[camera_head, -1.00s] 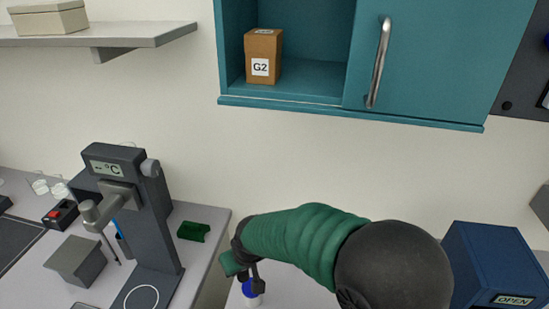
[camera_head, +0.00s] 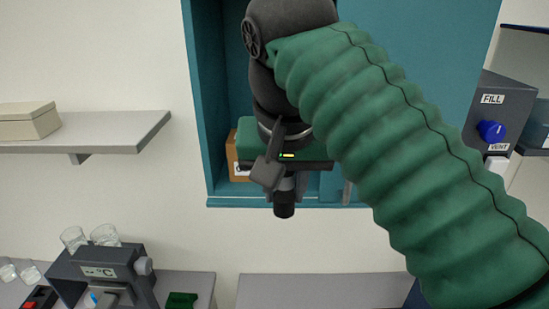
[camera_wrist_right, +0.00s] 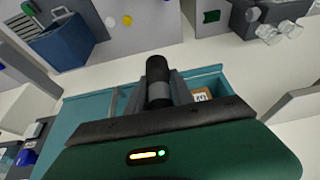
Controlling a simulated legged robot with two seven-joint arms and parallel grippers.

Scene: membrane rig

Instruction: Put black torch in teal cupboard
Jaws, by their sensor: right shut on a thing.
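The black torch (camera_head: 284,205) is held by my right gripper (camera_head: 284,186), which is shut on it in front of the teal cupboard (camera_head: 203,110). In the right wrist view the torch (camera_wrist_right: 158,75) sticks out between the two fingers (camera_wrist_right: 160,98). The cupboard's open left compartment is behind my gripper and largely hidden by it and the arm. Whether the torch is past the front edge is hard to tell. In the wrist view the cupboard (camera_wrist_right: 85,125) lies beyond the gripper. My left gripper is not in view.
A brown box (camera_head: 233,155) stands inside the compartment, left of my gripper and partly hidden; it also shows in the wrist view (camera_wrist_right: 201,95). A grey shelf (camera_head: 110,135) is at left. A dark panel with a blue knob (camera_head: 491,131) is at right.

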